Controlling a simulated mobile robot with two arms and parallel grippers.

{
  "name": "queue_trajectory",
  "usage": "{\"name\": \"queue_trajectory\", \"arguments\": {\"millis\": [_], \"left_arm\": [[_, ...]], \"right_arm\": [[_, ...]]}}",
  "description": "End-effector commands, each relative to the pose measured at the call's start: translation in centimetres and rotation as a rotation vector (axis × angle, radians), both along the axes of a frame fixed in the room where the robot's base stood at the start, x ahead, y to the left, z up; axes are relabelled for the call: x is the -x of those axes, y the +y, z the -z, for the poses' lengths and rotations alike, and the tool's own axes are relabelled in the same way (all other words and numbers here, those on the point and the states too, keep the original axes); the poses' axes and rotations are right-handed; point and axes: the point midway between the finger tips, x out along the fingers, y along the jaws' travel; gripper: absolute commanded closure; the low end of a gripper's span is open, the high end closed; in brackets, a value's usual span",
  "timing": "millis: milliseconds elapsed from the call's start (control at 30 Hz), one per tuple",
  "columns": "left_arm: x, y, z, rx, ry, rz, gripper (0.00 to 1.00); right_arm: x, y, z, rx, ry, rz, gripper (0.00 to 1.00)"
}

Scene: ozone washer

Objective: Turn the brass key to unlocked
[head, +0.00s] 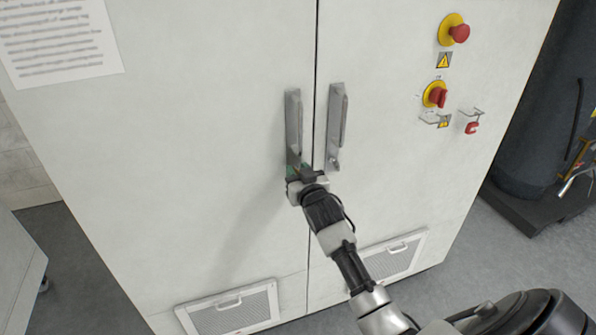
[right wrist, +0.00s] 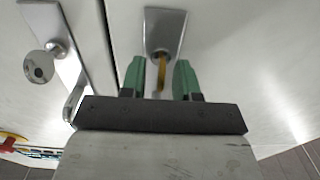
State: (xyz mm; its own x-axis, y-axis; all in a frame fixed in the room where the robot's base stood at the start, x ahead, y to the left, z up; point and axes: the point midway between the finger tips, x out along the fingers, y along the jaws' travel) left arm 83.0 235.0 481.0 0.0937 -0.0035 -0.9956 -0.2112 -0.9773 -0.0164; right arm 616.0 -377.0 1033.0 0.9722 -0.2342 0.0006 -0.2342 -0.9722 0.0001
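The brass key (right wrist: 161,75) sits in the lock of a metal handle plate (right wrist: 166,22) in the right wrist view. It shows nearly edge-on as a narrow yellow strip, so I cannot tell its lock state. My right gripper (right wrist: 158,80) has its two green fingertips on either side of the key, with a visible gap on each side. In the head view my right gripper (head: 300,172) is at the lower end of the left cabinet door's handle (head: 293,120) and hides the key there. My left gripper is not in view.
A red emergency button (head: 459,33) and a red rotary switch (head: 437,97) are at upper right. Vent grilles (head: 236,309) are low on the doors.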

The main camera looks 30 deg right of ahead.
Motion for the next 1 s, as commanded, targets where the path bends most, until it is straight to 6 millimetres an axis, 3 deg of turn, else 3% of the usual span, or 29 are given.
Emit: {"name": "queue_trajectory", "arguments": {"millis": [233, 467, 1000], "left_arm": [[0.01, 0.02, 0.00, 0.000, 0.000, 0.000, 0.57], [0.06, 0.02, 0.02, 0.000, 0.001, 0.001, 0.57], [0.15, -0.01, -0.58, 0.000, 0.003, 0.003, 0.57]], "right_arm": [[-0.07, -0.01, 0.04, 0.000, 0.001, 0.000, 0.69], [-0.05, 0.00, 0.05, 0.000, 0.001, 0.000, 1.00], [-0.03, -0.05, -0.03, -0.102, -0.021, 0.000, 1.00]]}}
